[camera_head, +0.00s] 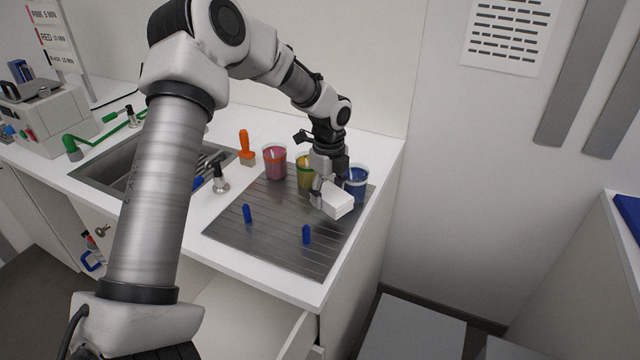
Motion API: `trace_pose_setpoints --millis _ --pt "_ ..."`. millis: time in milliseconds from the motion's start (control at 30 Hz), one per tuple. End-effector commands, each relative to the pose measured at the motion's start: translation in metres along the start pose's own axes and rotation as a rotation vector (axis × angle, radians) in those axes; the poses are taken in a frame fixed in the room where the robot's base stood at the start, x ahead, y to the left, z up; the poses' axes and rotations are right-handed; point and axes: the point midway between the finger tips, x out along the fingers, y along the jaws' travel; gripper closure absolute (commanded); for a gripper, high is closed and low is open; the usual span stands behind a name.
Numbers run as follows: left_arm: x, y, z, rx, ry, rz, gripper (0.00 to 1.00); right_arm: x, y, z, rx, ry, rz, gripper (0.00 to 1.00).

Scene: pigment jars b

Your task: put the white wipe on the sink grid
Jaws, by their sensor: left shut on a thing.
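The white wipe (338,204) is a small, pale, block-like piece over the right part of the ribbed metal drainboard (270,245). My left gripper (328,192) points down and is shut on it. I cannot tell whether the wipe touches the board or hangs just above it. The metal sink (122,178) is to the left, partly hidden behind my left arm. Some grey bars (207,162), perhaps the sink grid, show at the sink's right side. My right gripper is not in view.
Jars of pink (274,164), yellow (304,178) and blue (357,187) pigment stand close around my left gripper. An orange-handled brush (246,150) and a small bottle (220,182) stand near the sink. A grey device (45,115) stands far left.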

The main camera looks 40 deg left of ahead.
Motion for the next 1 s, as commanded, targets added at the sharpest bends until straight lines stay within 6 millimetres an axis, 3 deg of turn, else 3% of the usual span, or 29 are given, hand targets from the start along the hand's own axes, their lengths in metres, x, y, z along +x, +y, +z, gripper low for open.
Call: trace_pose_setpoints --millis 100,300,433,600,933,967,1000 --pt "0.001 -0.012 0.025 -0.004 0.000 0.001 0.62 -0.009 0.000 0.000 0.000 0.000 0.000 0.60" --pt "0.005 -0.026 0.051 -0.002 -0.001 0.000 0.62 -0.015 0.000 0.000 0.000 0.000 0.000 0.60" --pt "0.013 -0.027 0.054 -0.001 0.001 0.003 0.62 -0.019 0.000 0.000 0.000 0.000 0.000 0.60" --pt "0.039 -0.027 0.054 -0.001 0.000 0.002 0.62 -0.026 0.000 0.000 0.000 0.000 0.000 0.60" --pt "0.045 -0.027 0.053 -0.001 0.000 0.000 0.62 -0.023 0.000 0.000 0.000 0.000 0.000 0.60" --pt "0.045 -0.027 0.053 -0.001 0.000 0.000 0.32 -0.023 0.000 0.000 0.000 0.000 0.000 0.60" --pt "0.045 -0.028 0.053 -0.001 0.000 0.000 0.17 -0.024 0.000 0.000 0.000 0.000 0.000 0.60"
